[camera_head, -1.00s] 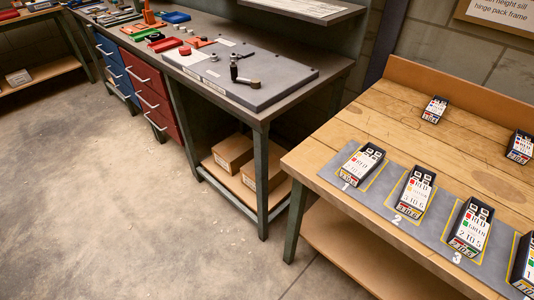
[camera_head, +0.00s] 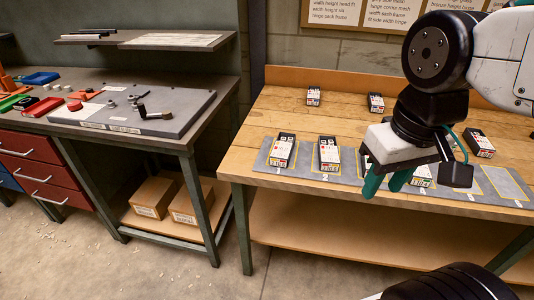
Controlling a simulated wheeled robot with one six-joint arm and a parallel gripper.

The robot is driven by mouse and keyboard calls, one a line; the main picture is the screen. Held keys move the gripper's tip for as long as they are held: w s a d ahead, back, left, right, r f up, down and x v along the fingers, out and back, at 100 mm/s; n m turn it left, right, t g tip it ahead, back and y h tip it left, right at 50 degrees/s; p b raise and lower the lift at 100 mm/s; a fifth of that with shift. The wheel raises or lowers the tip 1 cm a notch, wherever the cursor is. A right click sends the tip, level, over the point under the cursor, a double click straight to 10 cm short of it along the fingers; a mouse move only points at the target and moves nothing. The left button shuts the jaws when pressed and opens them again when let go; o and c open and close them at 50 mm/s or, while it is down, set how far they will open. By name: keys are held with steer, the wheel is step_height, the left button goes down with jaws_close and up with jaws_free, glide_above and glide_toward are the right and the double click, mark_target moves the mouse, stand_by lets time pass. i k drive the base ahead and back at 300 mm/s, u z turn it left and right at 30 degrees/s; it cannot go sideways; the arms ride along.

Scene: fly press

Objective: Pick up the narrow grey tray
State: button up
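I cannot make out a narrow grey tray for certain in the head view. My gripper (camera_head: 386,184) hangs over the right part of the wooden bench, with two green fingers pointing down. A gap shows between the fingers, and I see nothing held in it. The gripper hides part of the bench and of the grey numbered strip (camera_head: 258,160) along its front. Small labelled boxes stand on that strip, such as one at the left (camera_head: 282,151) and one beside it (camera_head: 329,154).
More boxes stand farther back, including one at the back left (camera_head: 313,96). Cartons (camera_head: 154,196) sit below.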

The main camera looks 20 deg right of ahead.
mark_target(281, 154)
steer(key=z, duration=3.8)
steer(key=k, duration=2.1)
steer(key=u, duration=1.25)
